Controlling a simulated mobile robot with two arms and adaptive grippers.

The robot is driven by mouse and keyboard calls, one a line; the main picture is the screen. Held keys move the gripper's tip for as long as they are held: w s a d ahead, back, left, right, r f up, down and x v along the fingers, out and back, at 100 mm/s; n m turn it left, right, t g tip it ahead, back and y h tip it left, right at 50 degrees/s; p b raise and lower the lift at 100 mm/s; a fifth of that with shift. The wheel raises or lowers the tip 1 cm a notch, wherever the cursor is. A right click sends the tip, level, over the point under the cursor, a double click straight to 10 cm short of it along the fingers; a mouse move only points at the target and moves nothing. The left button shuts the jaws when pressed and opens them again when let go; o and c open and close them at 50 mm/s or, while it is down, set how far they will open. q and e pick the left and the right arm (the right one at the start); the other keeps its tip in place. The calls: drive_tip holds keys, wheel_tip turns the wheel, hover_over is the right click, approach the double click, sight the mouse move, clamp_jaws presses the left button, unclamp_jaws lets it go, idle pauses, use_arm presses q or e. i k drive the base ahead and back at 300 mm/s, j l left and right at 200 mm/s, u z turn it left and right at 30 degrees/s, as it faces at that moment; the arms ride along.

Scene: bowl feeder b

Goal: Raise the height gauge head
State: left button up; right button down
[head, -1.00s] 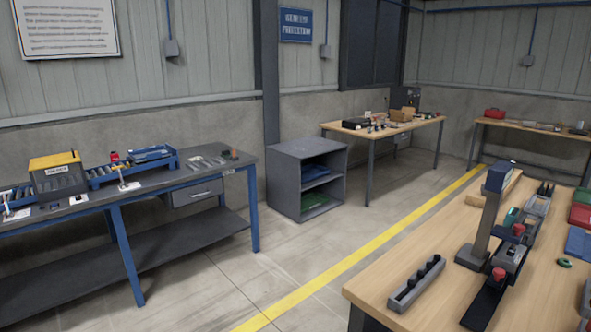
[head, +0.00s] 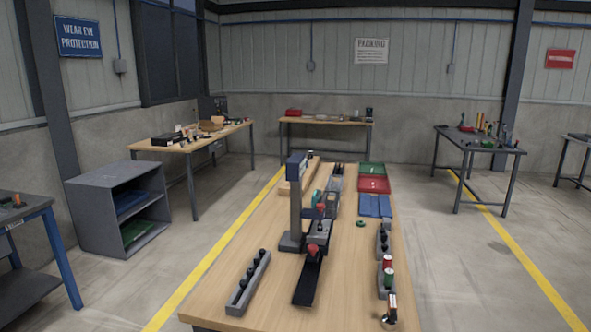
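A tall grey column with a dark blue cap (head: 296,160) stands upright on a grey base (head: 292,241) on the wooden table; it looks like the height gauge. A dark blue part with a red knob (head: 320,208) sits low beside the column, to its right, and looks like the gauge head. Just in front is a dark fixture with another red knob (head: 313,250) and a black strip (head: 307,284). Whether the head touches the fixture is too small to tell. Neither of my grippers is in view.
A grey rack with black pegs (head: 248,284) lies front left on the wooden table (head: 220,305). Red and green cylinders (head: 388,270) stand at the right edge. Blue trays (head: 375,206) and red and green bins (head: 373,184) are farther back.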

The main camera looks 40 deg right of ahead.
sight(319, 215)
drive_tip(key=k+l, duration=0.1)
drive_tip(key=l, duration=1.45)
drive_tip(key=l+z, duration=0.1)
drive_tip(key=l, duration=1.4)
drive_tip(key=k, duration=0.05)
